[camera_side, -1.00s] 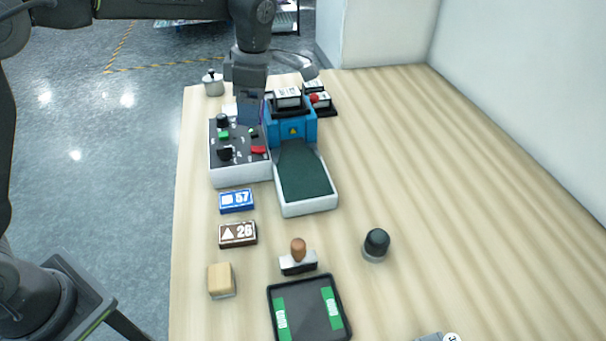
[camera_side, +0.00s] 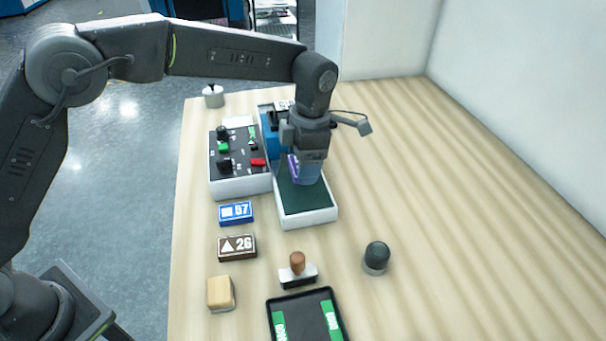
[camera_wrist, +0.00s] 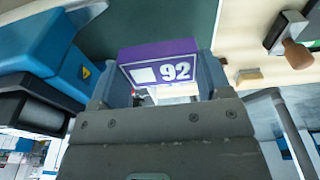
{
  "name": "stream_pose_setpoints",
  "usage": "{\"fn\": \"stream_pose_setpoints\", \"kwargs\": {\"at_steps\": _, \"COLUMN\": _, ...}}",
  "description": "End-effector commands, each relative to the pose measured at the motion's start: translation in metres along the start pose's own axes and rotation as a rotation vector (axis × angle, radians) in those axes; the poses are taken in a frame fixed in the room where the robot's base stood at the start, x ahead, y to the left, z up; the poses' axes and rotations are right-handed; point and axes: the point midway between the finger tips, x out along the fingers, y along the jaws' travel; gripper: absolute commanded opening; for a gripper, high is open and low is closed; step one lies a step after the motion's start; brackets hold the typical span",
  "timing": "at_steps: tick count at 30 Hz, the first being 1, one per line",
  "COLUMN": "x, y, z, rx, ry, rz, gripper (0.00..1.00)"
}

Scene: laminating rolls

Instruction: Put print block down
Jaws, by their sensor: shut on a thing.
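My gripper (camera_side: 305,178) is over the dark green bed (camera_side: 301,203) of the blue laminating machine, pointing down. It is shut on a purple print block (camera_wrist: 172,67) with a white square and the number 92. A purple edge of this block (camera_side: 293,168) shows at the gripper in the side view. I cannot tell whether the block touches the bed. A blue print block marked 57 (camera_side: 236,213) and a brown one marked 26 (camera_side: 237,247) lie on the table to the left. My arm hides part of the machine (camera_side: 271,137).
A control panel (camera_side: 240,186) stands left of the machine. Nearer are a wooden block (camera_side: 221,294), a stamp with a brown knob (camera_side: 297,268), a dark-topped cylinder (camera_side: 376,257) and a black tray (camera_side: 302,298). The table's right side is clear.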

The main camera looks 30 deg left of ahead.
Motion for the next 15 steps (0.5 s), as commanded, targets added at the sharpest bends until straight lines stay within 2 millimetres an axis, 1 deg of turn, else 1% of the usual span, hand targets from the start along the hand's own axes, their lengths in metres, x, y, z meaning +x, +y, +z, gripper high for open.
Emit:
{"fn": "stream_pose_setpoints", "kwargs": {"at_steps": 4, "x": 0.014, "y": -0.001, "z": 0.002, "rx": 0.000, "ry": 0.003, "rz": -0.001, "gripper": 0.45}}
{"fn": "stream_pose_setpoints", "kwargs": {"at_steps": 9, "x": 0.037, "y": 0.000, "z": 0.004, "rx": 0.001, "ry": 0.002, "rz": -0.001, "gripper": 0.45}}
{"fn": "stream_pose_setpoints", "kwargs": {"at_steps": 15, "x": 0.039, "y": 0.000, "z": 0.005, "rx": 0.001, "ry": -0.001, "rz": 0.000, "gripper": 0.45}}
